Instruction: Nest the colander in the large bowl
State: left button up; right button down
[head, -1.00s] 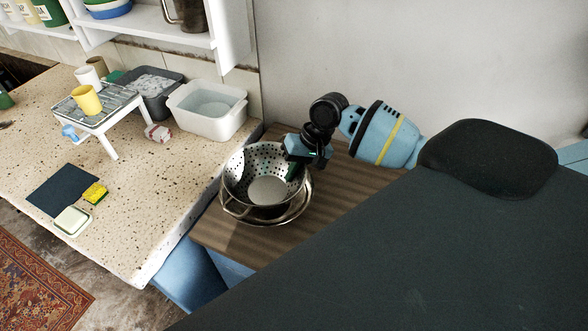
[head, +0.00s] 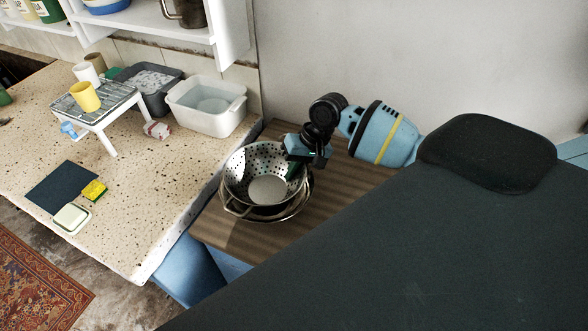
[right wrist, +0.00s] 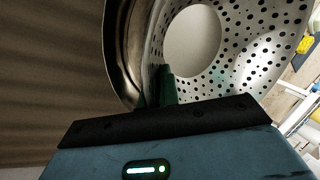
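The colander (head: 243,174), a perforated metal bowl with a flat round base, sits low over the large bowl (head: 299,208). The bowl's shiny rim shows below and to the right of the colander. Whether the colander rests on the bowl's bottom is hidden. My right gripper (head: 296,170) is at the colander's right rim, its fingers gripping the wall. In the right wrist view, the green fingers (right wrist: 166,88) meet the wall of the colander (right wrist: 262,45), and the bowl's rim (right wrist: 122,50) curves on the left. My left gripper is not in view.
The bowl stands on a brown wooden surface (head: 225,235) beside a speckled counter (head: 150,205). The counter holds a white basin (head: 207,123), a grey tub (head: 157,103), a small rack (head: 105,110) with cups, a sponge (head: 94,190) and a dish (head: 71,218).

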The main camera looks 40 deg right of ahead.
jog(key=shift+f, duration=1.05)
dwell(0.4)
jog(key=c, duration=2.1)
grip_release()
jog(key=o, duration=0.9)
jog(key=shift+s+f, duration=0.2)
jog(key=shift+f, duration=0.15)
jog(key=shift+r, duration=0.1)
